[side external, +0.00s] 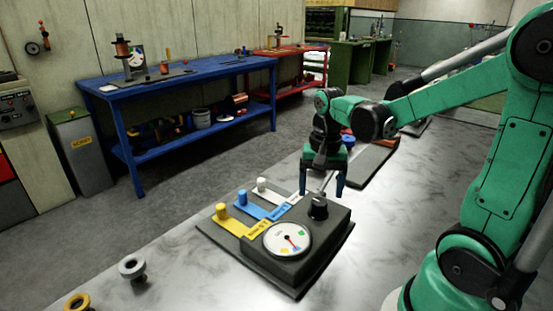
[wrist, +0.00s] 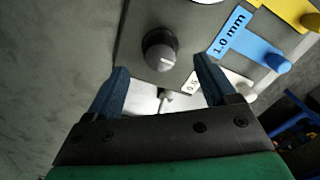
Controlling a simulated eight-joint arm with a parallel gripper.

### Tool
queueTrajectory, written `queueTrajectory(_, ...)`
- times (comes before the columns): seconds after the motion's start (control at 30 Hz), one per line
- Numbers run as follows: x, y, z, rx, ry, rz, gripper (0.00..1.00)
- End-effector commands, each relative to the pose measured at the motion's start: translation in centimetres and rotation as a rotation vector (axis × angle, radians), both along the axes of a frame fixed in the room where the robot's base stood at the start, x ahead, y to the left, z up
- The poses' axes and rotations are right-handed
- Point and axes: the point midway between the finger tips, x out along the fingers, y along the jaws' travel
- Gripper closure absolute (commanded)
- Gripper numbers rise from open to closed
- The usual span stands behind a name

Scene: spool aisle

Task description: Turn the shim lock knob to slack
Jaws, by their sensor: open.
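The shim lock knob (side external: 318,207) is a black round knob on top of a dark grey box (side external: 327,236), at the box's far right part in the side external view. In the wrist view the knob (wrist: 161,50) shows a light pointer line on its face. My gripper (wrist: 160,75) is open, its two blue fingers apart, with the knob ahead of and roughly between the fingertips, not touched. In the side view my gripper (side external: 322,192) hangs just behind the knob. A round white dial (side external: 287,238) with a red needle and coloured marks sits on the box front.
Yellow, blue and white shim tabs with pegs stick out left of the box; the blue tab (wrist: 232,35) reads 1.0 mm. A grey spool (side external: 132,268) and a yellow spool (side external: 78,303) stand on the metal table (side external: 190,275). A dark flat tray (side external: 372,164) lies behind.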

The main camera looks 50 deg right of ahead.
Motion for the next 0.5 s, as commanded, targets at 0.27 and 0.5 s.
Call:
queueTrajectory(0.27, 0.0, 0.0, -3.1, -0.002, -0.002, 0.003, 0.22)
queueTrajectory(0.5, 0.0, 0.1, -3.9, -0.003, -0.003, 0.003, 0.22)
